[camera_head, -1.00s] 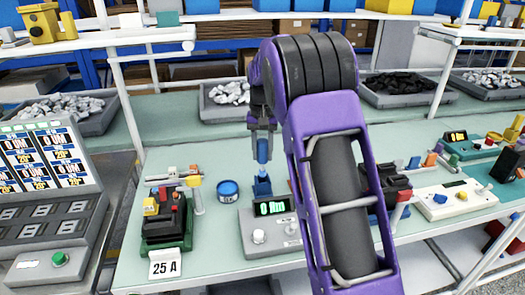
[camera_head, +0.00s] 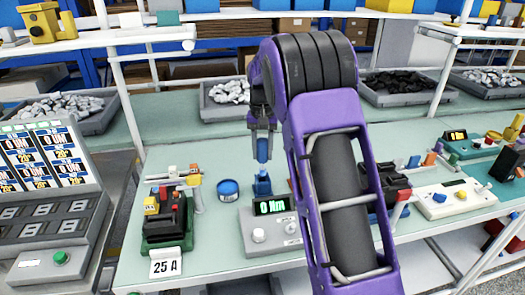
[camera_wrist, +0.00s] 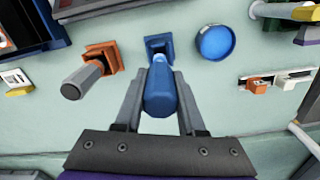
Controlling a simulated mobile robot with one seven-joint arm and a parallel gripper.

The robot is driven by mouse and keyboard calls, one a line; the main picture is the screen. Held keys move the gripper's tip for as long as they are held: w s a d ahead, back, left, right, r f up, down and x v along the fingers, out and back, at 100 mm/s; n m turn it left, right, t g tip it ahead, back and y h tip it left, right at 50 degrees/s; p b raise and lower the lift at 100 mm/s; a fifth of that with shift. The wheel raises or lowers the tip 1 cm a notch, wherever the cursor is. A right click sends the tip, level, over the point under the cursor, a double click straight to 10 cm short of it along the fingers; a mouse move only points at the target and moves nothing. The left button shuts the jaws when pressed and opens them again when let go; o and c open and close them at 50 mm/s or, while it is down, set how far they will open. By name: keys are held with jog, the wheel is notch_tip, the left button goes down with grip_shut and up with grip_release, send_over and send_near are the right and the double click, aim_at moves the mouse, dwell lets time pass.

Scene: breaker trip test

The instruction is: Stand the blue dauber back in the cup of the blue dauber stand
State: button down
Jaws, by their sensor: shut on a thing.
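My gripper (camera_head: 262,134) is shut on the blue dauber (camera_head: 263,150), which hangs upright below it in the head view. In the wrist view the blue dauber (camera_wrist: 160,95) sits between the two fingers of my gripper (camera_wrist: 160,105). The blue dauber stand (camera_head: 262,186) is on the bench just below the dauber in the head view. In the wrist view the stand (camera_wrist: 158,46) shows just past the dauber's far end. The dauber's tip and the cup are partly hidden, so I cannot tell if they touch.
A round blue tin (camera_head: 228,190) stands left of the stand. A grey meter box (camera_head: 270,232) is in front of it. In the wrist view an orange stand (camera_wrist: 101,55) with a grey-handled dauber (camera_wrist: 82,80) is to the left. Grey bins (camera_head: 226,100) line the back.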

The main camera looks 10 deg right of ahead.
aim_at(263, 169)
jog(key=shift+f+b, duration=1.2)
jog(key=shift+f, duration=1.8)
jog(key=shift+c, duration=2.1)
grip_release()
jog(key=shift+r, duration=0.1)
notch_tip(263, 169, up, 17)
jog(key=shift+f+p, duration=0.1)
jog(key=shift+p, duration=1.1)
jog(key=shift+r, duration=0.2)
jog(key=shift+s, duration=0.1)
